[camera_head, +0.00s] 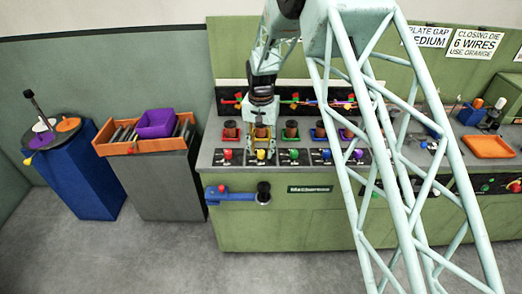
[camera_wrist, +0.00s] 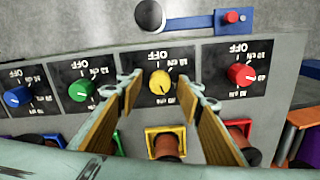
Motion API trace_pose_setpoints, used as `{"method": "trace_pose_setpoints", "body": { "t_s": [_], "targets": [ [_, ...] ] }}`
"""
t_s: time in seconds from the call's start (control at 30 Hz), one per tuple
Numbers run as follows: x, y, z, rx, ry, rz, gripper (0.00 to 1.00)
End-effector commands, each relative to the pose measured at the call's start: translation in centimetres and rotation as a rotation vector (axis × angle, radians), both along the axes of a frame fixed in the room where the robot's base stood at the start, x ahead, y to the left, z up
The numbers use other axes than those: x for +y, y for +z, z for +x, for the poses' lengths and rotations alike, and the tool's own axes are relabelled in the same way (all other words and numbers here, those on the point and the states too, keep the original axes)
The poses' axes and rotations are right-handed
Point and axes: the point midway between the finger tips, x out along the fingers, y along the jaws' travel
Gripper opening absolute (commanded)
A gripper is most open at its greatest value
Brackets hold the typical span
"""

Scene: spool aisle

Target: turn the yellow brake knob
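The yellow brake knob (camera_wrist: 160,82) sits on a black dial plate marked OFF, with a white pointer line on it. In the wrist view it shows between the two tan-padded fingers of my gripper (camera_wrist: 162,88). The fingers are apart with clear gaps on both sides of the knob, and I see no contact. In the head view the yellow knob (camera_head: 261,155) is on the front panel, just below my gripper (camera_head: 262,131), which hangs over the yellow-framed spool (camera_wrist: 166,145).
A red knob (camera_wrist: 241,75), a green knob (camera_wrist: 81,90) and a blue knob (camera_wrist: 18,96) flank it closely. A blue lever (camera_head: 231,194) is on the bench front. An orange tray (camera_head: 150,146) and a blue bin (camera_head: 82,175) stand left. The floor in front is clear.

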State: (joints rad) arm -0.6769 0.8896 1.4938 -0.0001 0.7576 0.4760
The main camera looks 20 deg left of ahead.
Motion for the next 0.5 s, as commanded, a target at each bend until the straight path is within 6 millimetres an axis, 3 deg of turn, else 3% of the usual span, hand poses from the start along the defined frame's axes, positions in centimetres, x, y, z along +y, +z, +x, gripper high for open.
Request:
{"method": "trace_pose_setpoints", "body": {
  "t_s": [0.27, 0.5],
  "targets": [
    [0.0, 0.3, 0.0, 0.000, 0.000, 0.000, 0.34],
    [0.0, 2.0, 0.1, -0.002, 0.000, 0.001, 0.34]
  ]
}}
